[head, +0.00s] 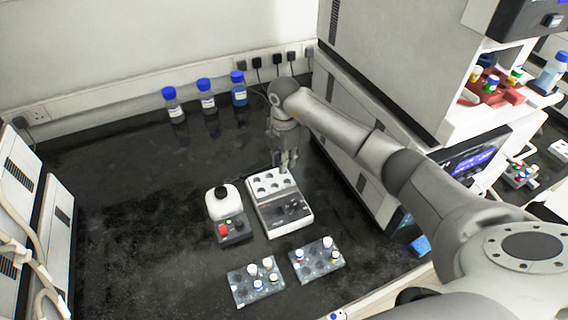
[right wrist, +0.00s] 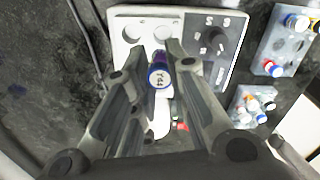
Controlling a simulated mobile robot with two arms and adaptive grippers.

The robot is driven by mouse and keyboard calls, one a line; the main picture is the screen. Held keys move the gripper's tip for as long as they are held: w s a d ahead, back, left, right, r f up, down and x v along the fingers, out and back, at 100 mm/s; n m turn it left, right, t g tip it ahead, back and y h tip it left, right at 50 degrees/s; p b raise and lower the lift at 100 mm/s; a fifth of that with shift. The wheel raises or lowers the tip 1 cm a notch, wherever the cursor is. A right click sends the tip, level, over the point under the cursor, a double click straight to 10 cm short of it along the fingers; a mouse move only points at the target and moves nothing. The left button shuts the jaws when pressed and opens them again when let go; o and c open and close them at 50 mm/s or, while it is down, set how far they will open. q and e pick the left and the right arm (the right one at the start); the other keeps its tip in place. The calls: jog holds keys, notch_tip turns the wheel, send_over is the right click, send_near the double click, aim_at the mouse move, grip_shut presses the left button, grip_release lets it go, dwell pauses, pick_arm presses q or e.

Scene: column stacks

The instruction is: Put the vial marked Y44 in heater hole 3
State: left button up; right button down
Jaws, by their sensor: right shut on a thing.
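My right gripper (head: 287,166) is over the far end of the white heater (head: 296,226). In the right wrist view the gripper (right wrist: 157,62) is shut on a vial with a blue-purple cap (right wrist: 159,75); the cap's marking seems to read Y44. The heater (right wrist: 186,14) has a plate of round holes and a dark panel with a knob. The vial is over the holed plate, but I cannot tell whether its lower end is in a hole. Hole numbers are not readable. My left gripper is not in view.
Two racks with capped vials, a left one (head: 243,292) and a right one (head: 304,266), stand in front of the heater. Several blue-capped bottles (head: 206,100) stand by the wall. A large instrument (head: 385,70) is at right.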

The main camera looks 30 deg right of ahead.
jog(key=shift+s+d+f, duration=0.15)
jog(key=shift+s+d, duration=0.05)
jog(key=shift+d, duration=0.2)
jog(key=shift+f+b, duration=0.7)
jog(key=shift+f, duration=0.05)
jog(key=shift+f+b, duration=0.95)
jog(key=shift+f, duration=0.2)
jog(key=shift+f, duration=0.65)
dwell(0.5)
jog(key=shift+f+b, duration=0.35)
jog(key=shift+f, duration=0.2)
